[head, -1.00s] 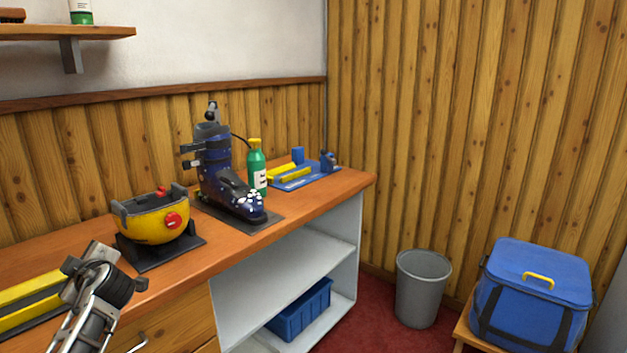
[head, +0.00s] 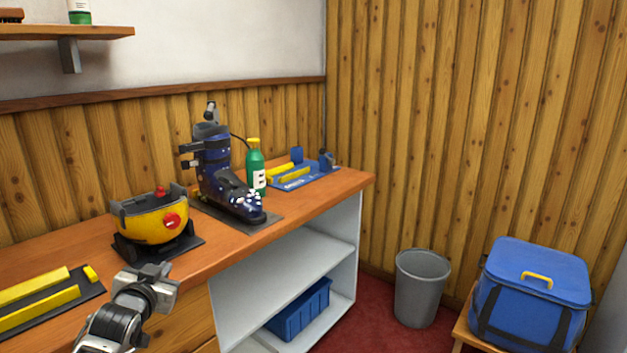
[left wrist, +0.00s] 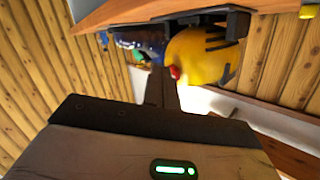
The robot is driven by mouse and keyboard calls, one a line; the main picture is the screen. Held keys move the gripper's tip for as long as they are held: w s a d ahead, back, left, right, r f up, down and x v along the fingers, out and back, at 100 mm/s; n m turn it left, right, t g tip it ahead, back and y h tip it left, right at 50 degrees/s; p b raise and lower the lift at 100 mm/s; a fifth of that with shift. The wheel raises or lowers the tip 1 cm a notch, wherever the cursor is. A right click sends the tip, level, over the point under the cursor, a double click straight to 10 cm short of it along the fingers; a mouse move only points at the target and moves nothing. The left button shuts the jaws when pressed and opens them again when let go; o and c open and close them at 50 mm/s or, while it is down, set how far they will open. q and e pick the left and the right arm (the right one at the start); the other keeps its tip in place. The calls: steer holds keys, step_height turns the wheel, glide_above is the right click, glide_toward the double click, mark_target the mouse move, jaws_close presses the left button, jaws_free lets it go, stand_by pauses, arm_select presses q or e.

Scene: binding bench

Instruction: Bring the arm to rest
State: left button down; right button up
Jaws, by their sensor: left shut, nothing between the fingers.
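My left gripper (head: 152,275) is in the lower left of the head view, in front of the bench edge and below the yellow helmet-shaped device. It is shut and empty. In the left wrist view its dark fingers (left wrist: 161,88) are together, with the yellow device (left wrist: 200,55) beyond them. My right gripper shows in neither view.
The wooden bench (head: 225,265) holds the yellow device (head: 155,222), a blue ski boot (head: 218,170), a green bottle (head: 256,172), a blue tray (head: 305,177) and a dark mat with yellow bars (head: 40,305). A bin (head: 421,290) and blue bag (head: 530,295) stand right. Floor between is clear.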

arm_select(q)
steer(key=s+d+f+g+h, duration=0.2)
steer(key=s+d+f, duration=0.7)
steer(key=s+f, duration=0.45)
steer(key=s+d+f+g+h, duration=0.1)
steer(key=s+d, duration=0.3)
steer(key=s, duration=0.6)
steer(key=s+d+f+g+h, duration=0.1)
steer(key=s+d+f, duration=0.3)
steer(key=s, duration=0.7)
steer(key=shift+s+f+g, duration=0.15)
steer(key=shift+s+g, duration=0.15)
steer(key=shift+g, duration=0.4)
